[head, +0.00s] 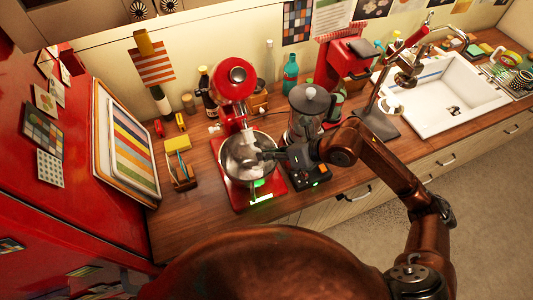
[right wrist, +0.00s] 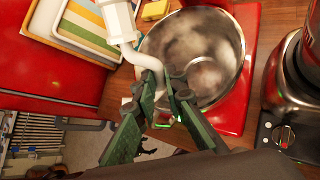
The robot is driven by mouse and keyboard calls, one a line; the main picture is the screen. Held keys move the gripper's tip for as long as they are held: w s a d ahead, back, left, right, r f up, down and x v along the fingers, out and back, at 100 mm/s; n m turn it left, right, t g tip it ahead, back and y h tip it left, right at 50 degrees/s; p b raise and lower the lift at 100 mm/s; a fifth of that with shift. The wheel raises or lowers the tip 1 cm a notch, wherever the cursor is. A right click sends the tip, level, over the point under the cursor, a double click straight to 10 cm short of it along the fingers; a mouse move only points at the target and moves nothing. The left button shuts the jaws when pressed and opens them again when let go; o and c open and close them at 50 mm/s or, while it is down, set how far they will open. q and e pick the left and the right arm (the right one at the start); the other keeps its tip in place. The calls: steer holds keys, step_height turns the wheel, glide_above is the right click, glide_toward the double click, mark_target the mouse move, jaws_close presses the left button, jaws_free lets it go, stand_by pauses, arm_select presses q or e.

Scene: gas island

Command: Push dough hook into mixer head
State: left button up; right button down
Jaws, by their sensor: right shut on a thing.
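The red stand mixer (head: 236,78) stands on the wooden counter with its head raised above the metal bowl (head: 237,168). The bowl also shows in the right wrist view (right wrist: 222,50). My right gripper (head: 264,156) reaches in from the right, over the bowl's right side. In the right wrist view its green fingers (right wrist: 163,86) are shut on the white, curved dough hook (right wrist: 147,60). The hook's thick upper end (right wrist: 118,20) points up and away from the fingers. I cannot tell whether it touches the mixer head. My left gripper is out of view.
A blender-like jug (head: 308,108) stands close to the right of the bowl, near my right arm. A red coffee machine (head: 345,60) and a white sink (head: 440,95) are farther right. A wooden holder (head: 182,172) and leaning trays (head: 130,145) are left.

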steer(key=shift+w+a+r+p, duration=0.25)
steer(key=shift+w+r, duration=0.45)
steer(key=shift+w+a+r+p, duration=0.2)
steer(key=shift+w+r, duration=0.45)
steer(key=shift+r, duration=0.05)
stand_by(0.4)
steer(key=c, duration=2)
jaws_free()
steer(key=shift+w, duration=0.1)
steer(key=shift+o, duration=0.5)
steer(key=v, duration=1.2)
steer(key=shift+f, duration=0.1)
